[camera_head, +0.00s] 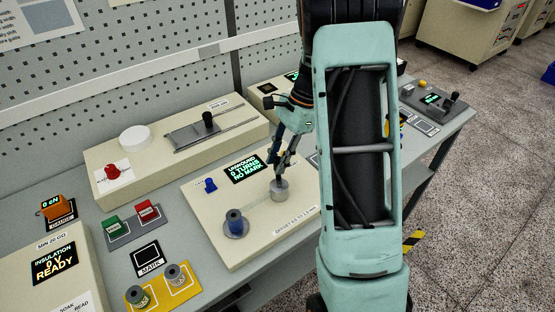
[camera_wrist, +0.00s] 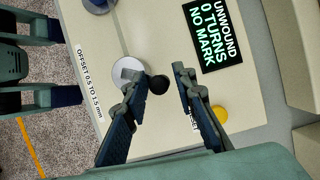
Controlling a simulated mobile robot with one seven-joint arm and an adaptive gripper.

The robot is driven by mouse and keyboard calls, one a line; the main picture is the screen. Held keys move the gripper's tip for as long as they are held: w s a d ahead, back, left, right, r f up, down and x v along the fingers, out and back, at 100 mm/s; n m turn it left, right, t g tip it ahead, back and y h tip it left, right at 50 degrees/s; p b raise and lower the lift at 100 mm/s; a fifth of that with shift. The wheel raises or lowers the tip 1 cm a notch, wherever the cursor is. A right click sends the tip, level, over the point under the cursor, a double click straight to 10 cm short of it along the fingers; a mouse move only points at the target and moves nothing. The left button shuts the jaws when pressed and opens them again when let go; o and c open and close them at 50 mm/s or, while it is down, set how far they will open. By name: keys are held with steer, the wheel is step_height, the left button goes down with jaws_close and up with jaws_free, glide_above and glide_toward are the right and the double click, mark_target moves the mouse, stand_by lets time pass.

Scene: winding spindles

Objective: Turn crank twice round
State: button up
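The winder (camera_head: 257,240) is a cream box with a sloping top. Its screen (camera_head: 245,170) reads "UNWOUND, 0 TURNS, NO MARK"; the screen shows in the wrist view (camera_wrist: 212,35) too. The crank has a round grey hub (camera_head: 279,192) and a black knob (camera_wrist: 158,84). A blue spool (camera_head: 236,222) sits on a disc at the winder's front left. My gripper (camera_head: 278,163) points down over the crank. In the wrist view, my gripper (camera_wrist: 157,77) is open, with the knob between its fingertips, nearer the left finger. I cannot tell whether either finger touches it.
A blue switch (camera_head: 210,185) stands left of the screen. A yellow button (camera_wrist: 220,113) lies beside the right finger. Behind is a box with a black-knobbed slider (camera_head: 208,122). Green and red blocks (camera_head: 147,211) and a yellow spool holder (camera_head: 163,292) stand left. My arm hides the winder's right side.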

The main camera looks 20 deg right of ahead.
steer(key=shift+o, duration=0.5)
steer(key=v, duration=1.2)
stand_by(0.8)
